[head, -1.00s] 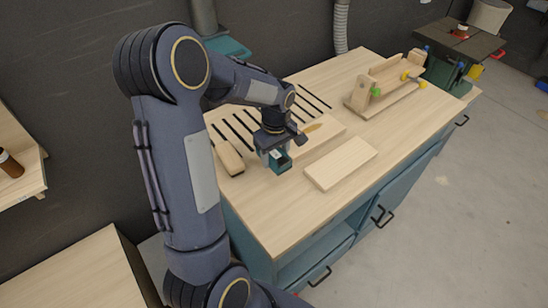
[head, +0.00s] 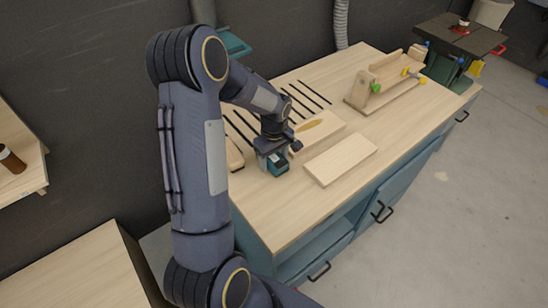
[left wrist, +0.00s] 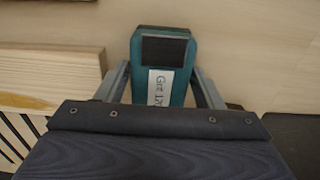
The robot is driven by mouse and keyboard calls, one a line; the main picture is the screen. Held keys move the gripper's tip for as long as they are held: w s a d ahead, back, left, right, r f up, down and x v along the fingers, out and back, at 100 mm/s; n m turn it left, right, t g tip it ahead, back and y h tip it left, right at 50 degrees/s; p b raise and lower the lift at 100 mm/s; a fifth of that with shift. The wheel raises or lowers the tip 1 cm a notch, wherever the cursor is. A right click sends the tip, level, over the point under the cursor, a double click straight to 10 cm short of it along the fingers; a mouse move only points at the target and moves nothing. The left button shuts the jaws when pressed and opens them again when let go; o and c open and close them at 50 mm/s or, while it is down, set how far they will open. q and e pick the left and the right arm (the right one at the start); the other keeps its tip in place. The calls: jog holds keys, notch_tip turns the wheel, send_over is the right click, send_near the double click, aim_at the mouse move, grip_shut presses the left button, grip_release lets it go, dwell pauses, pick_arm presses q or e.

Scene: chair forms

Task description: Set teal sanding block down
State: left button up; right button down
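The teal sanding block (head: 279,166) is at the near left part of the wooden workbench (head: 260,222). In the left wrist view the block (left wrist: 178,88) shows a dark pad and a white grit label, and stands between the two fingers. My left gripper (head: 277,160) points down over the bench, its fingers along both sides of the block and close against it. The block is at or just above the bench top; contact underneath cannot be made out. My right gripper is not in view.
A pale flat board (head: 340,160) lies right of the block. Behind it is another board with a yellowish pointed piece (head: 310,125). Dark slots (head: 310,92) run along the back. A wooden chair form with clamps (head: 385,80) stands farther right. Bare bench lies in front.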

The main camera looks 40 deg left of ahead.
pick_arm(q)
jog(key=shift+o, duration=1.1)
